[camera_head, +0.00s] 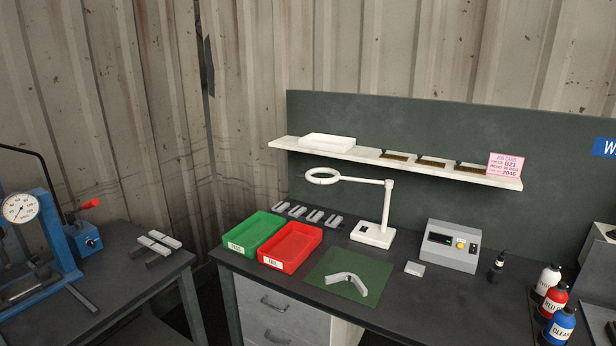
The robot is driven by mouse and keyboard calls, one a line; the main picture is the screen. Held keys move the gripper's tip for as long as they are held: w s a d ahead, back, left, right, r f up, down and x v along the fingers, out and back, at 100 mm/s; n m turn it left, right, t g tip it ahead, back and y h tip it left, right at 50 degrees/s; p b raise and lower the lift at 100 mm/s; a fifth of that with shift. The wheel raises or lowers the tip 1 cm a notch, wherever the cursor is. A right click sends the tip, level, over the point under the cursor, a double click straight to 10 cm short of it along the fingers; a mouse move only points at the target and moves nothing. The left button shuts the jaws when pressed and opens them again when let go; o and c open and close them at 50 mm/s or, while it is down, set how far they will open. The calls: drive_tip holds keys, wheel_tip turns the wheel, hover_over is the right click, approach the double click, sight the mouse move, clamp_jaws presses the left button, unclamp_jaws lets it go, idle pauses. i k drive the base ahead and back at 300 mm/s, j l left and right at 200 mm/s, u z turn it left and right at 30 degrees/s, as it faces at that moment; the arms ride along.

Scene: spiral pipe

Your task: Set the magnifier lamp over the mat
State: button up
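The white magnifier lamp (387,210) stands on its square base (373,235) towards the back of the dark workbench. Its arm reaches left, and its ring head (323,176) hangs above the back of the bench, behind the red tray. The green mat (333,285) lies flat near the front of the bench, in front of the lamp base. A bent grey metal part (347,284) rests on the mat. The ring head appears to the left of and behind the mat. My gripper is not in view.
A green tray (227,246) and a red tray (317,233) sit left of the mat. A grey control box (450,246), a small block (414,268) and bottles (558,326) stand to the right. A shelf (370,155) overhangs the back. A blue press (60,240) stands on the left table.

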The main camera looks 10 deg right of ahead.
sight(389, 184)
drive_tip(key=i+j+z, duration=0.15)
drive_tip(key=i, duration=0.3)
drive_tip(key=i+j+z, duration=0.1)
drive_tip(key=i, duration=0.35)
drive_tip(key=i+j+z, duration=0.15)
drive_tip(key=i+j, duration=0.2)
drive_tip(key=i+j+z, duration=0.1)
drive_tip(key=i+j, duration=0.2)
drive_tip(key=i, duration=0.2)
